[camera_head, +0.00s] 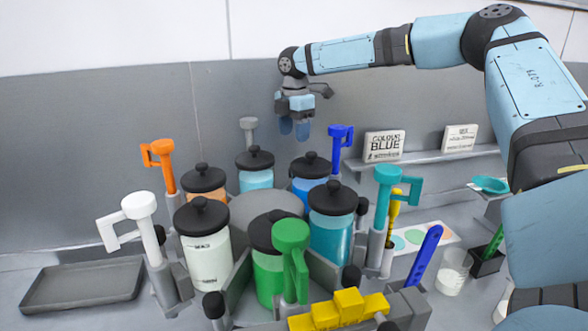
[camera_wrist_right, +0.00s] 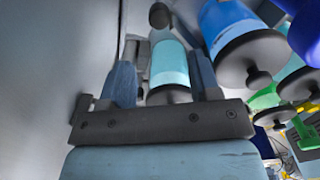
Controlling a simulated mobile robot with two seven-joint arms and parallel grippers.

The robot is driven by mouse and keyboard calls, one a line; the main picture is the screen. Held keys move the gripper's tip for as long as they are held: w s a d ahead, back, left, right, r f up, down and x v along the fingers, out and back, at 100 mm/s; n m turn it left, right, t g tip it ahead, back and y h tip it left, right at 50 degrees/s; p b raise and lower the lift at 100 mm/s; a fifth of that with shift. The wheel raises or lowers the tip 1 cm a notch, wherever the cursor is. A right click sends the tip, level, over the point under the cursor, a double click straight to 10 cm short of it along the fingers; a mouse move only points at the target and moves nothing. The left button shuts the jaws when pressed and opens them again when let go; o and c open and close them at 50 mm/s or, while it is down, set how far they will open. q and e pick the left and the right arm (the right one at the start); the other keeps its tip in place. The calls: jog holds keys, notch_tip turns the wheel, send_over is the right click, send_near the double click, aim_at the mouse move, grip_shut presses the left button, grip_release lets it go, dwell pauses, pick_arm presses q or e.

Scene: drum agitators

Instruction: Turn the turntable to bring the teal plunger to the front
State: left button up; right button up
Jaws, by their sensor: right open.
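The turntable (camera_head: 268,207) is a grey hub ringed by jars with black lids. The teal plunger (camera_head: 388,185) stands upright at its right side, beside the teal jar (camera_head: 330,240). The green plunger (camera_head: 291,250) is at the front, by the green jar (camera_head: 267,275). My right gripper (camera_head: 294,132) is open above the back of the turntable, near the blue plunger (camera_head: 340,140) and the grey plunger (camera_head: 248,128). In the right wrist view, a light-blue jar (camera_wrist_right: 168,62) shows between the fingers of my right gripper (camera_wrist_right: 163,75); I cannot tell any contact. My left gripper is out of view.
White (camera_head: 138,208) and orange (camera_head: 160,153) plungers stand at the left. A grey tray (camera_head: 82,284) lies at far left. Yellow blocks (camera_head: 340,308) sit in front. A shelf with signs (camera_head: 384,146) runs along the back wall. A clear cup (camera_head: 453,271) stands at right.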

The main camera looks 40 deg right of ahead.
notch_tip(320, 180, down, 12)
jog(key=shift+w+d+r+p, duration=0.1)
jog(key=shift+d+p, duration=0.05)
jog(key=shift+p, duration=0.3)
jog(key=shift+c, duration=0.5)
grip_shut()
